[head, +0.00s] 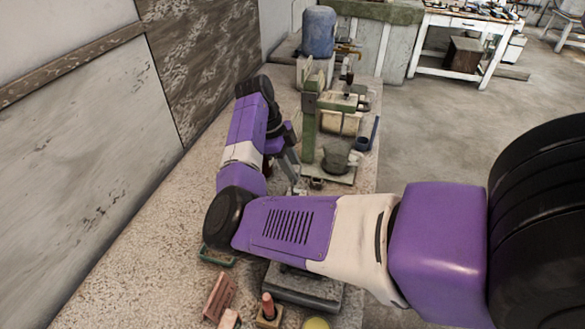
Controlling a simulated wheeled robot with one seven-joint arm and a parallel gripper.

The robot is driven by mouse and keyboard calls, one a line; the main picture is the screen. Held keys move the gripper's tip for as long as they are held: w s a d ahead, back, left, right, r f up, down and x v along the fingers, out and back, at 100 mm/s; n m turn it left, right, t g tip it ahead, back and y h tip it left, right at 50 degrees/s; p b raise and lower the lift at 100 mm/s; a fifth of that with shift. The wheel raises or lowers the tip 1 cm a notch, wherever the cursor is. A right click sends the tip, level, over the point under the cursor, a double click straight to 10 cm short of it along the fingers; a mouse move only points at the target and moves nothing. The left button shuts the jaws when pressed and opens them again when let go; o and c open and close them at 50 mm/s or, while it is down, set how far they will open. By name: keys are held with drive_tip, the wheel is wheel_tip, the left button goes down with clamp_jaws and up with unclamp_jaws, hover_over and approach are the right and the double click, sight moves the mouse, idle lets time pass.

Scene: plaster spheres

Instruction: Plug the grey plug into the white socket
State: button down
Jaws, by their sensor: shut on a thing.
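My gripper (294,178) is low over the bench, just left of the green machine's base, partly hidden by my own arm. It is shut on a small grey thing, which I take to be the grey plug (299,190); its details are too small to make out. I cannot pick out the white socket in this view; it may be hidden behind my arm or too small to tell.
A speckled bench (130,245) runs along the wall. A green machine (310,125) with a dark bowl (336,155) stands right of my gripper. A blue container (318,32) stands behind. A grey block (305,288) and a reddish block (219,296) lie near the front.

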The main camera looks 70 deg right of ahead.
drive_tip(key=shift+f+b, duration=1.7)
drive_tip(key=shift+f, duration=0.75)
drive_tip(key=shift+f+b, duration=1.3)
drive_tip(key=shift+f, duration=0.25)
drive_tip(key=c, duration=0.9)
unclamp_jaws()
drive_tip(key=shift+r+p, duration=1.5)
drive_tip(key=shift+r, duration=0.55)
